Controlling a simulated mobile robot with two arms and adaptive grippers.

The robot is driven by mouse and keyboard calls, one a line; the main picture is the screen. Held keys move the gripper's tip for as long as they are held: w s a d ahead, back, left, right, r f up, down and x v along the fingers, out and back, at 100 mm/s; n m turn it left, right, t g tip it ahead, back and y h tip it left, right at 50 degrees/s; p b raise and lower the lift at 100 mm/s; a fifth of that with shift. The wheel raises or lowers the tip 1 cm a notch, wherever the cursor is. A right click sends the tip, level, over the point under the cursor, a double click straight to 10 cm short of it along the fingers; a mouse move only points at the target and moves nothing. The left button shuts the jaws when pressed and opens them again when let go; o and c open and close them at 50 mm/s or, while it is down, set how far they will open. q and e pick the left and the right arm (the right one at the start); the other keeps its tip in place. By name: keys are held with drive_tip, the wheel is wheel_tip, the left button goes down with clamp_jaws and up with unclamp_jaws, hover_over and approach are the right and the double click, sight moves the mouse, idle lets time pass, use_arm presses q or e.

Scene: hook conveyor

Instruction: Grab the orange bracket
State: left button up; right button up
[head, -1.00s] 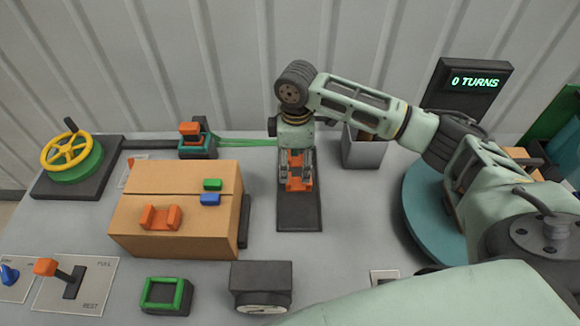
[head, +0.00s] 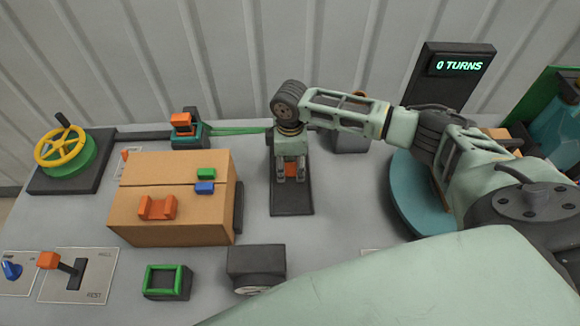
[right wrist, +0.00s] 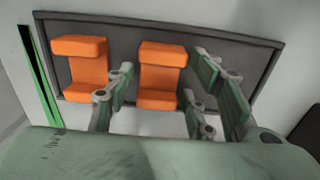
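In the right wrist view, two orange C-shaped brackets sit on a dark plate (right wrist: 222,40). One orange bracket (right wrist: 162,76) lies between the fingers of my right gripper (right wrist: 160,92), with a gap showing on each side. The other bracket (right wrist: 85,70) is outside, left of the left finger. In the head view my right gripper (head: 291,177) points down over the dark plate (head: 291,203); only a little orange (head: 291,168) shows between its fingers. The right gripper is open. My left gripper is not in view.
A cardboard box (head: 190,229) left of the plate carries another orange bracket (head: 157,207) and green and blue blocks. A grey bin (head: 350,140) and teal turntable (head: 410,205) stand to the right. A dark gauge box (head: 256,262) is in front. A green band (head: 235,130) runs behind.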

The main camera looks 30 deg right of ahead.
drive_tip(key=c, duration=0.4)
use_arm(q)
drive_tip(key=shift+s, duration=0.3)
use_arm(e)
drive_tip(key=c, duration=0.4)
drive_tip(key=shift+r, duration=0.1)
drive_tip(key=shift+c, duration=0.2)
